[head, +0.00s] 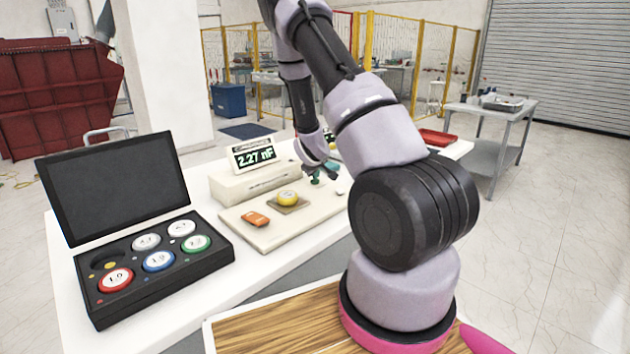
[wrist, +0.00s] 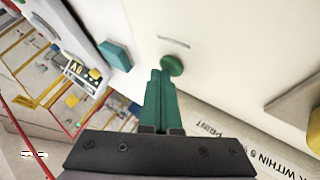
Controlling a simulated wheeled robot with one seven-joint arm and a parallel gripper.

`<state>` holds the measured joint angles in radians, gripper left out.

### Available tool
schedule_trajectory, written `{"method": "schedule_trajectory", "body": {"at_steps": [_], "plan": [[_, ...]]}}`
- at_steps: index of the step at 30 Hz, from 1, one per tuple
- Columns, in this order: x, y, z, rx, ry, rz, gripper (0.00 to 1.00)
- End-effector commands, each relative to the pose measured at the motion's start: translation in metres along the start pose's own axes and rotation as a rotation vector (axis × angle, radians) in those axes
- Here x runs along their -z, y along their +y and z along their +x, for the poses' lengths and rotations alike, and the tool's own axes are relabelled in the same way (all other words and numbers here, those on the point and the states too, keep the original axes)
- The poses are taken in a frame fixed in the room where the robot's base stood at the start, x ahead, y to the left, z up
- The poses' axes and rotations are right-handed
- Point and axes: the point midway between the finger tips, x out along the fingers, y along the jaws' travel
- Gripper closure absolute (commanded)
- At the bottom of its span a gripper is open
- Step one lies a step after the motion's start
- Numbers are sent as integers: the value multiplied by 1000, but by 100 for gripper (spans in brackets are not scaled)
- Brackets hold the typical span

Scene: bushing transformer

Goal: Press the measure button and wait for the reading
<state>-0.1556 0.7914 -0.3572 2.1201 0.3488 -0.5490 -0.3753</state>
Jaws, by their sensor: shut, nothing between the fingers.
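A round green button (wrist: 172,65) sits on the pale panel in the wrist view, beside a short grey slot mark. My gripper (wrist: 160,73) has its green fingers shut with nothing between them. The fingertips are right at the button's edge; I cannot tell whether they press it. In the head view my arm reaches over the right part of the cream board (head: 270,238), and the green of the fingertips and button runs together there. The display (head: 254,154) on the cream box reads 2.27 nF.
A yellow disc (head: 288,198) rests on a tan plate, with an orange item (head: 255,219) beside it. A teal block (wrist: 115,55) lies near the button. An open black case (head: 150,262) of coloured, numbered discs stands at the left.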

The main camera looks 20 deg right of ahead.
Motion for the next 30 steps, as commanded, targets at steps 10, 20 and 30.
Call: {"method": "schedule_trajectory", "body": {"at_steps": [10, 20, 30], "plan": [[4, 4, -6, 0, 0, -1, 100], [9, 9, -13, 0, -1, -1, 100], [16, 16, -21, -1, 2, 1, 100]]}}
